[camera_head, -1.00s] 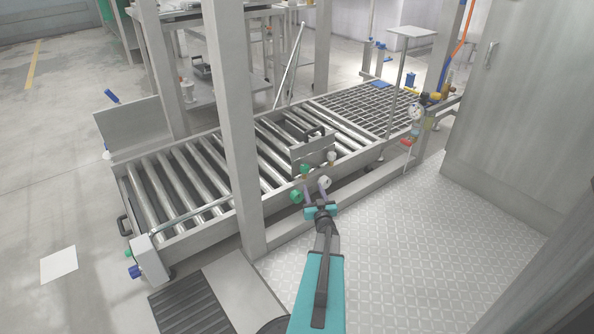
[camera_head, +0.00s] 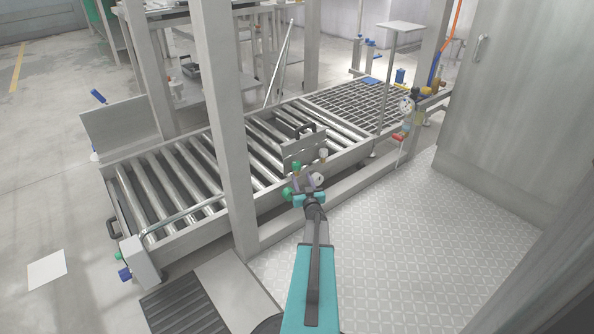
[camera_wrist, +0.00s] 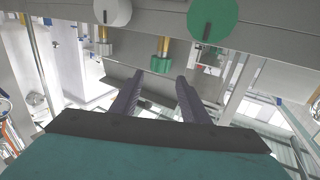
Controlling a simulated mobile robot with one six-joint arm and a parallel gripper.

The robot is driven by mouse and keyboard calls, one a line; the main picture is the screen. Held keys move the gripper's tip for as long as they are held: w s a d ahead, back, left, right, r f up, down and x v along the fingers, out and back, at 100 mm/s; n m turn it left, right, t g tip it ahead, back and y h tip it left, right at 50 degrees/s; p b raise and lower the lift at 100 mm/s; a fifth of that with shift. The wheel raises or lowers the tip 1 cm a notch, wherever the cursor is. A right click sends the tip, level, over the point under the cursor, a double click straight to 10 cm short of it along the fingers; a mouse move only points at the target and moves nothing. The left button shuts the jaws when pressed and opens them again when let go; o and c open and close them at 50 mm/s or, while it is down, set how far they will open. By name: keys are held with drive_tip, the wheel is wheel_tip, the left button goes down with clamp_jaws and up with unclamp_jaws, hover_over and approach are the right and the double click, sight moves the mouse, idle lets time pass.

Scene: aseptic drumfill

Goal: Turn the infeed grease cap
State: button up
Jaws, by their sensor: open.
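Several green and white caps and knobs sit on the side of the roller conveyor. In the wrist view a small green cap on a brass stem (camera_wrist: 161,64) lies just beyond my fingertips, between their lines. A paler cap on brass (camera_wrist: 105,49) is to its left. A white round knob (camera_wrist: 112,10) and a green round knob (camera_wrist: 213,20) are above. No label shows which is the infeed grease cap. My gripper (camera_wrist: 158,79) is open and empty, apart from the green cap as far as I can tell. In the head view my gripper (camera_head: 305,186) is close to the knobs and partly covers them.
The roller conveyor (camera_head: 180,235) and its upright post (camera_head: 228,130) stand left of my arm. A bracket plate (camera_head: 303,150) rises behind the caps. A gauge and valves (camera_head: 407,106) are to the right, before a large cabinet (camera_head: 515,110). The tread-plate floor (camera_head: 400,230) is clear.

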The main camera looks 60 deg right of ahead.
sight(298, 168)
drive_tip(key=shift+b+x, duration=1.5)
drive_tip(key=shift+x, duration=2.8)
drive_tip(key=shift+c, duration=0.5)
drive_tip(key=shift+s, duration=0.1)
drive_tip(key=c, duration=0.7)
